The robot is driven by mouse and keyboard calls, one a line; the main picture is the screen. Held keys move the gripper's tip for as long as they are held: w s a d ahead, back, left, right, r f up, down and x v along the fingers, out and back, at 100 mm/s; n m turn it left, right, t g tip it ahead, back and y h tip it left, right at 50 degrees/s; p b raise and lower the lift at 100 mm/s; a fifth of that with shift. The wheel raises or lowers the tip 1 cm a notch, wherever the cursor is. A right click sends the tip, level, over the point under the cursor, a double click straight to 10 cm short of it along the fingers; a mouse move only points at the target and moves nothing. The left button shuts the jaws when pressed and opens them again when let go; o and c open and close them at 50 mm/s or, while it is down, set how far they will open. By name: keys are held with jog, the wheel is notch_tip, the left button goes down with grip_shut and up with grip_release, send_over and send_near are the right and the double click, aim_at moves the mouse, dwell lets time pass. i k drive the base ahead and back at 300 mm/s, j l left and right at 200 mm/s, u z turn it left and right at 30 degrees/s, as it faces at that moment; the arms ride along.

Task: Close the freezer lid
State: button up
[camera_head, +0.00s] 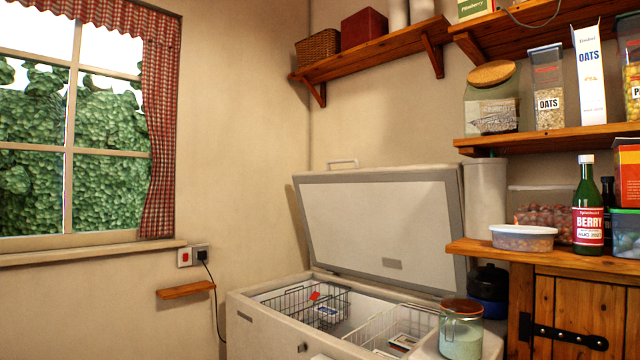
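The chest freezer (262,323) stands in the corner at bottom centre, its lower part cut off by the frame. Its lid (350,222) is raised and tilted back toward the wall, with the pale inner panel and grey border facing me. A handle (342,162) shows at the lid's top edge. Inside the freezer are a dark wire basket (295,303) with packets and a white wire basket (385,325). My gripper is not in view.
A glass jar (461,335) of pale contents appears to stand at the freezer's right rim; its exact support is unclear. A wooden cabinet (570,290) with food containers is at right. Shelves (375,48) hang above the lid. A small ledge (186,290) is left.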

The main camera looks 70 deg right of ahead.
aim_at(391, 225)
jog(key=i+z, duration=0.2)
jog(key=z, duration=0.2)
jog(key=i+z, duration=0.15)
jog(key=z, duration=0.25)
